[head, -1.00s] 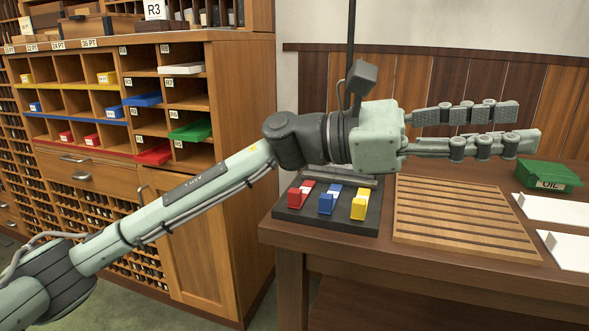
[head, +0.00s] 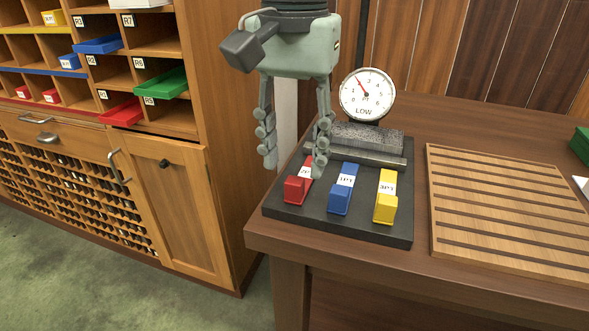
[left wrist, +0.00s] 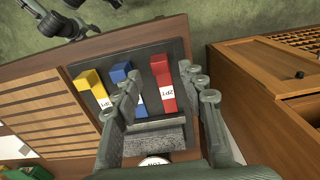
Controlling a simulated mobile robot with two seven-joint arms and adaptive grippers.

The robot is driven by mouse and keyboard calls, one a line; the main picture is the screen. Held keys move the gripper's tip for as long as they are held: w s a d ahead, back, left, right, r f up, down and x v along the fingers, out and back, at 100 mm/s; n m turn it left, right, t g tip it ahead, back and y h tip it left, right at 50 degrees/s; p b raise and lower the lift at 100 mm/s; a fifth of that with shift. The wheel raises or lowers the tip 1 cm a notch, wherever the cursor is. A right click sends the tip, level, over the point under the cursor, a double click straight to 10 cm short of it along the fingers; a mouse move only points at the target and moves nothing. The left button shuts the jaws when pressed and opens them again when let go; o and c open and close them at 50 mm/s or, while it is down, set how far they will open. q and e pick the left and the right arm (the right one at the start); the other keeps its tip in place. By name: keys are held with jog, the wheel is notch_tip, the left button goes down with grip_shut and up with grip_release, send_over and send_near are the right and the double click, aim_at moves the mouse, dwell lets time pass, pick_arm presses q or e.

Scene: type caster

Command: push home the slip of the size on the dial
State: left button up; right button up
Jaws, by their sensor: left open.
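Three slips lie side by side on a black base (head: 285,212): red (head: 296,190), blue (head: 340,200) labelled 1PT, and yellow (head: 386,207) labelled 3PT. The red slip (left wrist: 162,80) appears labelled 2PT in the left wrist view. The white dial (head: 367,100) behind them is marked PT and LOW; its red needle points up and left, near the 2. My left gripper (head: 294,160) is open, pointing down over the red side of the base. One finger partly covers the red slip in the head view; contact cannot be told.
A grey metal block (head: 365,138) stands behind the slips. A slatted wooden board (head: 505,210) lies to their right, with a green box (head: 581,145) beyond. A wooden cabinet (head: 185,205) with coloured trays stands left of the bench.

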aim_at(295, 179)
pick_arm(q)
jog(key=shift+f, duration=1.95)
jog(key=shift+w, duration=0.1)
grip_shut()
